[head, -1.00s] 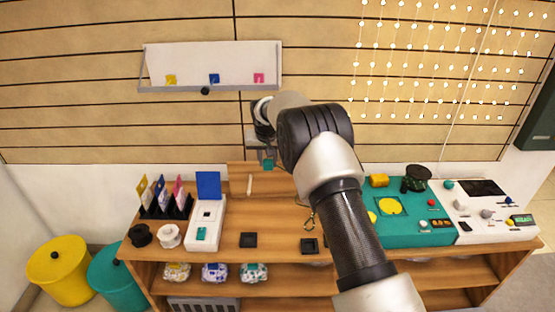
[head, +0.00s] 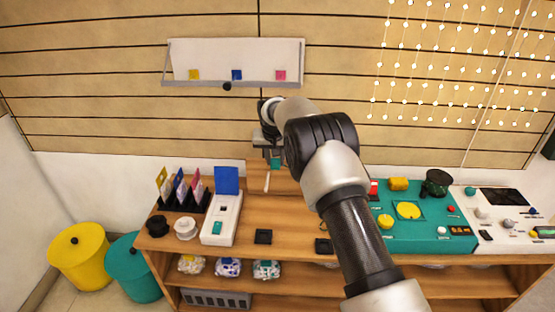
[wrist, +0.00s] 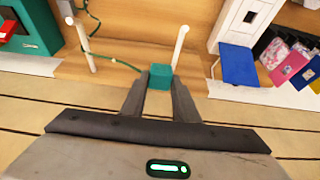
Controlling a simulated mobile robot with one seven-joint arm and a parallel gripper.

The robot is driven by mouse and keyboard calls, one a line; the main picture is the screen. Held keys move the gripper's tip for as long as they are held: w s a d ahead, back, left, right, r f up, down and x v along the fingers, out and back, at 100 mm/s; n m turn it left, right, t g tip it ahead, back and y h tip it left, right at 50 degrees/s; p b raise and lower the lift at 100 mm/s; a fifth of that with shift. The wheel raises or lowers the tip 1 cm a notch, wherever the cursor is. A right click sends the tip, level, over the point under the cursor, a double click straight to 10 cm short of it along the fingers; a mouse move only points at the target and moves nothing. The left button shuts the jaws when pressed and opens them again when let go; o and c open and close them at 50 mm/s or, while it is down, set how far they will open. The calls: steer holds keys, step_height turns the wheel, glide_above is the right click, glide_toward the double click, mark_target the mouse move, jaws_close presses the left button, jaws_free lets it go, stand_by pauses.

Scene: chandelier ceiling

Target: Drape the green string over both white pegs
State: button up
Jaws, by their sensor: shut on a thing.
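My gripper (wrist: 159,85) is shut on a teal block (wrist: 159,76) at the end of the green string (wrist: 122,63). In the wrist view the string runs left from the block to the left white peg (wrist: 85,48) and appears to pass over or beside it; which, I cannot tell. More string hangs in a bend past that peg. The right white peg (wrist: 180,48) stands clear of the string, just right of the block. In the head view my gripper (head: 275,158) is above one white peg (head: 267,182); my arm hides the other peg.
The pegs stand on a wooden board (wrist: 135,53). A white box with a blue panel (head: 227,181) and a card rack (head: 180,201) stand left of it. A teal console (head: 430,232) stands to the right. A wall shelf (head: 235,62) hangs above.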

steer(key=a+f, duration=0.1)
steer(key=a, duration=0.7)
steer(key=shift+a+f, duration=0.2)
steer(key=shift+a, duration=0.15)
steer(key=s+a+f+b, duration=0.3)
steer(key=s+f+b, duration=0.1)
steer(key=f+b, duration=0.2)
steer(key=shift+f, duration=0.7)
steer(key=shift+s, duration=0.1)
stand_by(0.5)
steer(key=shift+a, duration=0.1)
